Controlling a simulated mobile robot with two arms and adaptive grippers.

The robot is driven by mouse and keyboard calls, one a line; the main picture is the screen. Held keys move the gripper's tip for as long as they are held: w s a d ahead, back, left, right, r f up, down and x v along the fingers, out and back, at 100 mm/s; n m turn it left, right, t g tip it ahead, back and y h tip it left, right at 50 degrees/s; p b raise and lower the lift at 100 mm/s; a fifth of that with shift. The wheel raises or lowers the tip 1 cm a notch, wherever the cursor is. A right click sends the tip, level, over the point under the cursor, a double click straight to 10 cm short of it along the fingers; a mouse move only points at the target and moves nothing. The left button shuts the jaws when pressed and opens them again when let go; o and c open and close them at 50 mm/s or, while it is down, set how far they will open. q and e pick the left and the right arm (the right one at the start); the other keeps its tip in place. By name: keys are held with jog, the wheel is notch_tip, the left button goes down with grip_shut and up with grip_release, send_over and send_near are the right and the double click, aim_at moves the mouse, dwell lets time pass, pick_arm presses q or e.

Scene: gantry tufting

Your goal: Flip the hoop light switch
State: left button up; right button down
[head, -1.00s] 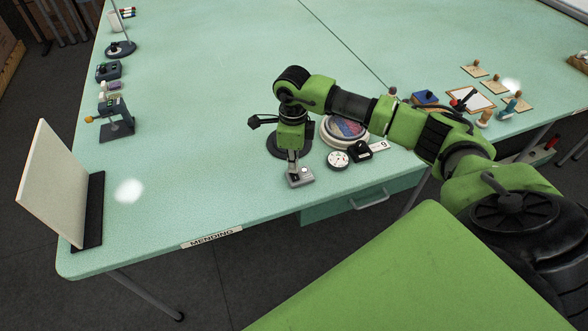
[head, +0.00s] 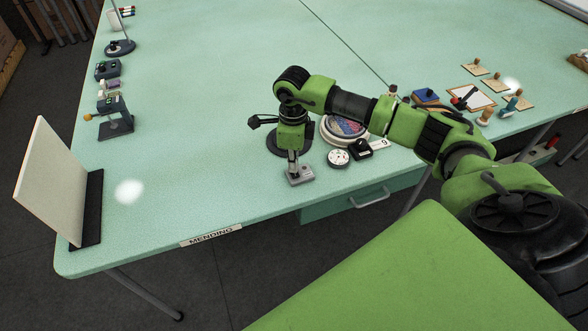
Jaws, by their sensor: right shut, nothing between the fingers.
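A small grey switch box (head: 301,177) sits near the front edge of the table. My right gripper (head: 293,166) points down at this box, its fingers shut and empty, with the tips at or just above its top. The fingers cover part of the box, so I cannot tell the switch's position or whether they touch it. Behind the wrist, a round hoop (head: 343,131) with a blue and red patterned middle lies on the table. A dark lamp-like head (head: 258,121) shows left of the wrist, above a dark round base. My left gripper is out of view.
A white round dial (head: 339,159) and a black item with a tag lie just right of the box. An upright pale board (head: 56,183) stands at the left. Small wooden pieces and a blue box (head: 425,98) are at the right. The table's left middle is clear.

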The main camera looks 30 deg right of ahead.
jog(key=shift+r+p, duration=0.4)
jog(key=shift+r, duration=0.1)
jog(key=shift+r+p, duration=1.6)
jog(key=shift+r, duration=1.25)
